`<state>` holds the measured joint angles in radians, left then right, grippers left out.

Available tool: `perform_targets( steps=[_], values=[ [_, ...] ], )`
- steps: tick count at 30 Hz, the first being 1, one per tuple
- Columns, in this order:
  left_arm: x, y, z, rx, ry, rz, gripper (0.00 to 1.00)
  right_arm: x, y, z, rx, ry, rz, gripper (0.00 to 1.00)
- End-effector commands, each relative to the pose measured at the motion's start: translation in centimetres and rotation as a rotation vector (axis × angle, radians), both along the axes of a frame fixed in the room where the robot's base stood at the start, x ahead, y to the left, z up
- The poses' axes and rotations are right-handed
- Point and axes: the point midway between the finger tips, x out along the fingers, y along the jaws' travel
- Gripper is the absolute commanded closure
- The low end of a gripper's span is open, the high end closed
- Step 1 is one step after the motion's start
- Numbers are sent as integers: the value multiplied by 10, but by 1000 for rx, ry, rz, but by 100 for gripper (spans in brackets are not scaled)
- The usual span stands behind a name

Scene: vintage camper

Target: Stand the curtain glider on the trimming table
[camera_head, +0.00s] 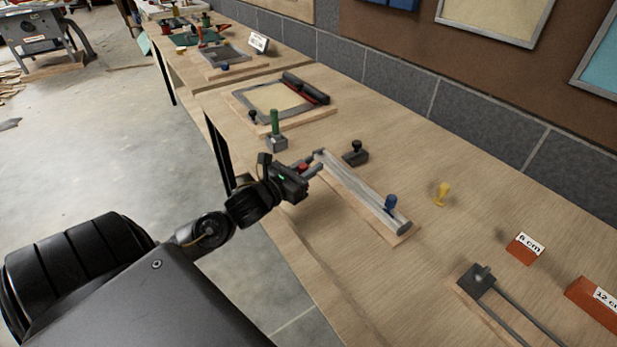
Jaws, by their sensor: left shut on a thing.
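My left gripper (312,169) reaches over the workbench from the left and is shut on a small red piece (302,167), which shows only partly between the fingers. It is at the far end of a grey rail (355,187) on a wooden base. A blue knobbed piece (390,203) stands at the rail's near end. A yellow piece (441,193) of similar shape stands on the bare bench right of the rail. I cannot tell for certain which piece is the curtain glider, or which surface is the trimming table. My right gripper is out of view.
A black-knobbed block (355,153) sits just right of the rail, and a green-handled block (276,140) behind the gripper. A framed board (262,101) lies farther back. Orange-red blocks labelled 6 cm (524,250) and 12 cm (594,302) and a dark metal fixture (476,280) are at the right.

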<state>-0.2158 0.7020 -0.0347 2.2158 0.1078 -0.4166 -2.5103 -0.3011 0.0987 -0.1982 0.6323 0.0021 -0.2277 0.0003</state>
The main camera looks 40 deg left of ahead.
Motion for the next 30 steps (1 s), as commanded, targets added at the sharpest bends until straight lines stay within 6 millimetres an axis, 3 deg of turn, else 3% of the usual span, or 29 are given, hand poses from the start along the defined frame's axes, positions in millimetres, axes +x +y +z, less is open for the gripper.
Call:
perform_targets(
  steps=[10, 18, 30],
  values=[
    [9, 8, -15, -1, 0, 0, 100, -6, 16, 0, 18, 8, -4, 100],
    [11, 10, -46, -3, 1, 1, 100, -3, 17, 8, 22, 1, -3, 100],
    [11, 10, -53, -1, -1, -1, 100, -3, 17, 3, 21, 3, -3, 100]
  ],
)
